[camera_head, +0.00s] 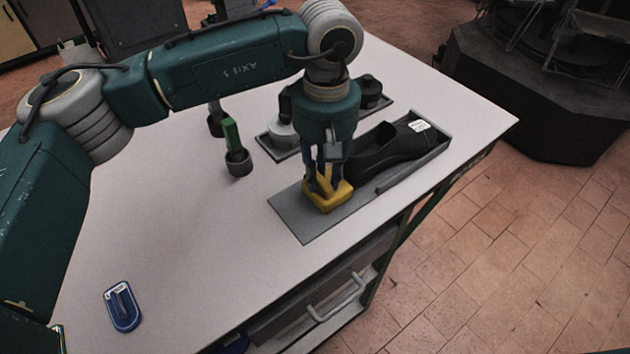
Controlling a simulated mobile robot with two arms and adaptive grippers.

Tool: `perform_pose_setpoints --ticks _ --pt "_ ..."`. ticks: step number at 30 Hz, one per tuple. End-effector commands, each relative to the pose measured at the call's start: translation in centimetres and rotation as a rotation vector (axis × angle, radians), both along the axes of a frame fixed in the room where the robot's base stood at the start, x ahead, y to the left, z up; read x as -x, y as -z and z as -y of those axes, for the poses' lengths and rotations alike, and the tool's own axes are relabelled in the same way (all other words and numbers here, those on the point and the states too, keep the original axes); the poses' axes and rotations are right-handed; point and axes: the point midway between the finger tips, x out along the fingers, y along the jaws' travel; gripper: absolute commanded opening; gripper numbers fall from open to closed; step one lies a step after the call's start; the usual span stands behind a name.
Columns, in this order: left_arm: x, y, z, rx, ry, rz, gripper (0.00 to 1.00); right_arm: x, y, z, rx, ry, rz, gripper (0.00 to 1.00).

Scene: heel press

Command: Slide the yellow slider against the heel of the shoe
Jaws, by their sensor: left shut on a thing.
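The yellow slider (328,198) sits on the grey plate (302,223), toward its near left end. My left gripper (325,184) points down from above and is shut on the slider. A black shoe (393,147) with a white label lies on the same plate, to the right of the slider, with its heel end toward it. The gripper partly hides the side of the slider facing the shoe, so I cannot tell whether slider and heel touch. My right gripper is not in view.
A grey cup with a green item (235,152) stands left of the plate. A tray with round parts (282,134) lies behind my gripper. A blue item (122,305) lies at the near left of the white table (200,250). The table's right edge runs close beside the plate.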

Motion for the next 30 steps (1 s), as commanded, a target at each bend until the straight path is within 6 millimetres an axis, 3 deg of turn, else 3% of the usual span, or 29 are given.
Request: perform_pose_setpoints --ticks 7,8,10,11,22,30 --pt "-0.3 -0.2 0.4 0.013 -0.001 0.012 0.0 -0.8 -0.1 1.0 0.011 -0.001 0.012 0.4" --pt "-0.3 -0.2 0.4 0.013 -0.001 0.012 0.28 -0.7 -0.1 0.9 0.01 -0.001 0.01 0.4" --pt "-0.3 -0.2 0.3 0.012 -0.001 0.011 0.42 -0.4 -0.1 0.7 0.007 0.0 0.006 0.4" --pt "-0.3 -0.2 0.3 0.011 -0.001 0.01 0.44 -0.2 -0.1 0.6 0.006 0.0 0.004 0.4" --pt "-0.2 -0.7 0.3 0.007 -0.001 0.009 0.44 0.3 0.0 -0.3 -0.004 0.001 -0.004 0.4" --pt "-0.3 -5.6 0.4 0.008 0.0 0.012 0.44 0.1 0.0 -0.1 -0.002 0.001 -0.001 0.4"
